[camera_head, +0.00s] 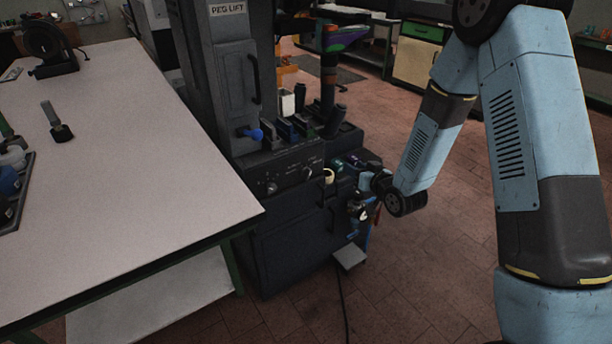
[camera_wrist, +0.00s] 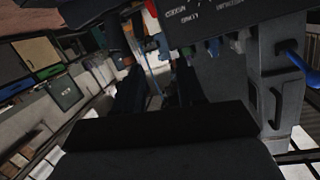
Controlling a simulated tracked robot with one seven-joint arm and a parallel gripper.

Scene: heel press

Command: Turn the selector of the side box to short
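The dark press machine (camera_head: 290,225) stands beside the table, with a column labelled PEG LIFT (camera_head: 228,50). Its sloped front panel (camera_head: 285,178) carries small knobs and faint lettering. In the wrist view a dark lettered panel (camera_wrist: 210,22) hangs at the top, partly cut off; I cannot tell whether it is the side box. The selector and its setting cannot be made out. My gripper (camera_head: 360,207) is at the machine's right side, small and partly hidden by my wrist. In the wrist view its two dark fingers stand apart with a gap (camera_wrist: 160,88) between them, apparently holding nothing.
A pale table (camera_head: 130,150) fills the left, with a dark tray (camera_head: 22,205) at its edge. A blue handle (camera_head: 252,133) sticks out from the column. A grey pedal-like plate (camera_head: 349,256) and a cable lie low by the machine. Tiled floor is open in front.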

